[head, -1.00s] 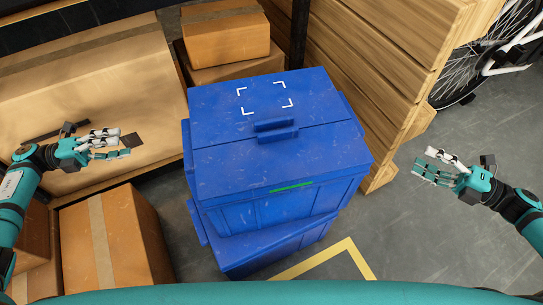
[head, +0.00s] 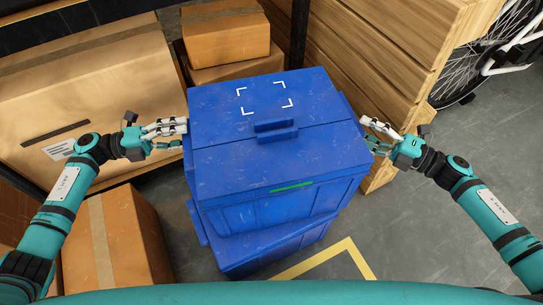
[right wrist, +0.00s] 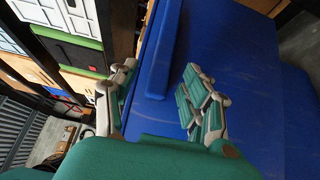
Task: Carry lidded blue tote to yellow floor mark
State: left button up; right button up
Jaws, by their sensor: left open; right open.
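A lidded blue tote (head: 235,160) with a green strip on its front sits on top of another blue tote (head: 280,246) in the head view. A yellow floor mark (head: 330,260) shows partly on the floor in front of the stack. My left gripper (head: 180,134) is open at the tote's left side, its fingertips close to the wall. My right gripper (head: 374,135) is open at the tote's right side. In the right wrist view its fingers (right wrist: 160,95) are spread in front of the blue tote wall (right wrist: 255,90). Whether either gripper touches the tote I cannot tell.
A large cardboard box (head: 60,105) lies on the shelf at left, and a smaller box (head: 115,235) stands at lower left. More boxes (head: 225,35) are behind the tote. A wooden crate (head: 390,65) stands close at right. Grey floor (head: 440,240) is open at right.

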pick_arm(q)
grip_shut()
pick_arm(e)
grip_shut()
pick_arm(q)
jog(key=shift+w+r, duration=0.15)
jog(key=shift+r, duration=0.25)
pick_arm(e)
jog(key=shift+w+r, duration=0.15)
jog(key=shift+r, duration=0.25)
